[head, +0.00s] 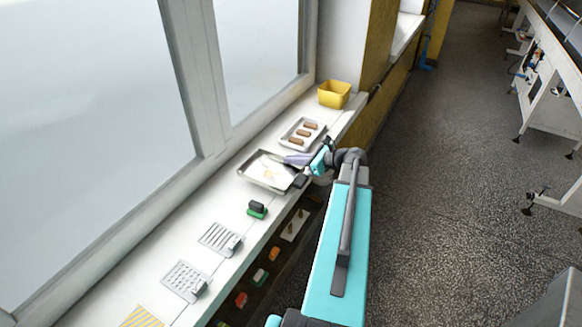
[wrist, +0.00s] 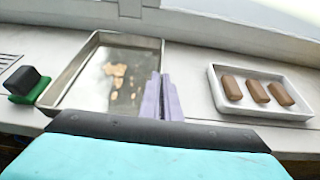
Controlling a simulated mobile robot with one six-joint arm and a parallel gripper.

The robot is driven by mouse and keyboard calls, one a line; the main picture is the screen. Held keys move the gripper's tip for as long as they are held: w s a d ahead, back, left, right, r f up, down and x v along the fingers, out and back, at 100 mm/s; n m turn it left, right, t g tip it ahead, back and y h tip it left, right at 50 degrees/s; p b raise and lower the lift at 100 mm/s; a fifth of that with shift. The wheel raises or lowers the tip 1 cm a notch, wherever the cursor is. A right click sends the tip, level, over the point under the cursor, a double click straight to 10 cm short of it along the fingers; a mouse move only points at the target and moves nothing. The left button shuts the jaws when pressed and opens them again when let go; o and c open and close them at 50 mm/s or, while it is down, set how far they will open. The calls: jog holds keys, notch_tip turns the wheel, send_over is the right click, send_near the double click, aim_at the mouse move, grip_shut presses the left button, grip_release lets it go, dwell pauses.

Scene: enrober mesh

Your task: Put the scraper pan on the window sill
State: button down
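The scraper pan (head: 250,174) is a shallow metal tray with tan scraps in it. It is over the pale window sill (head: 217,211), near the sill's front edge; I cannot tell whether it rests there or is held just above. In the wrist view the pan (wrist: 88,92) fills the left middle. My gripper (head: 296,159) reaches in from the right, at the pan's right side. Its lavender fingers (wrist: 161,98) are close together around the pan's right wall and appear shut on it. The exact contact is partly hidden.
A white tray (head: 288,140) with brown bars stands just right of the pan; a yellow tub (head: 334,94) is beyond it. A green-and-black block (head: 257,209), a slotted plate (head: 219,239) and a perforated plate (head: 184,281) lie nearer on the sill. A lower shelf holds small blocks.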

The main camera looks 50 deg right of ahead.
aim_at(292, 166)
jog(key=shift+f+p, duration=0.35)
jog(key=shift+f, duration=1.15)
jog(key=shift+f, duration=0.15)
jog(key=c, duration=2)
grip_release()
jog(key=shift+s+r, duration=0.1)
jog(key=shift+r, duration=0.1)
jog(key=b+v, duration=0.3)
jog(key=v, duration=0.8)
jog(key=shift+s+r, duration=0.2)
jog(key=shift+s, duration=0.15)
jog(key=shift+d, duration=0.15)
